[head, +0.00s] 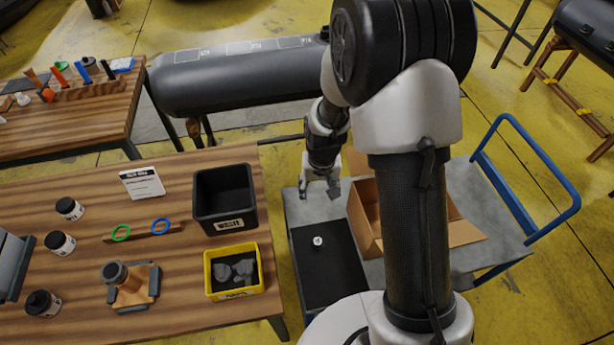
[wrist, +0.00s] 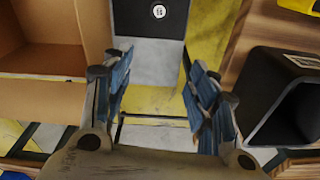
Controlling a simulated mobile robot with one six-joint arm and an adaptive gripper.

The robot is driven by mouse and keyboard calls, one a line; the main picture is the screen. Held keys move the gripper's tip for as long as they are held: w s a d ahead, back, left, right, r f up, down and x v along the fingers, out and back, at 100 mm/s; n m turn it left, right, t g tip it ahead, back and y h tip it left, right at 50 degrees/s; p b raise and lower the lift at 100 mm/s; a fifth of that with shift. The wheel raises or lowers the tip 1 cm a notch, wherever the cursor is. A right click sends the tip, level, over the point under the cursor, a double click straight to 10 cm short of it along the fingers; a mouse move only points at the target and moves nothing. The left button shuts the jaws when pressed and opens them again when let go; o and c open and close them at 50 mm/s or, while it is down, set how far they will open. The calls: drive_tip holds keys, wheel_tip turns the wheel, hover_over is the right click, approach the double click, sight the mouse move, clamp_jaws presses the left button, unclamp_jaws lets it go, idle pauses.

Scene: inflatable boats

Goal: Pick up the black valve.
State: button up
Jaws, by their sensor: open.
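A small round piece with a pale top (head: 318,241) sits on the black mat (head: 335,275) on the grey cart. It also shows at the top of the wrist view (wrist: 159,11), as a white face with dark marks. It may be the black valve, but its body is too small to tell against the dark mat. My gripper (head: 320,192) is open and empty, above the cart and behind this piece in the head view. In the wrist view my fingers (wrist: 157,72) stand wide apart, with nothing between them.
An open cardboard box (head: 366,226) stands right of the mat. On the wooden table (head: 190,300) left of the cart are a black bin (head: 224,197), a yellow bin (head: 233,271) with grey pieces, and several jars. The cart has a blue handle (head: 540,160).

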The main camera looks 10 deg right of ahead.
drive_tip(key=g+b, duration=0.1)
drive_tip(key=b, duration=0.2)
hover_over(318, 241)
drive_tip(key=f, duration=2.5)
drive_tip(key=shift+a+f, duration=0.1)
drive_tip(key=shift+a, duration=0.2)
drive_tip(key=shift+d+f+b, duration=0.2)
drive_tip(key=shift+f+b, duration=1)
drive_tip(key=shift+f, duration=1.85)
drive_tip(key=shift+r, duration=0.1)
drive_tip(key=shift+c, duration=0.6)
drive_tip(key=c, duration=0.8)
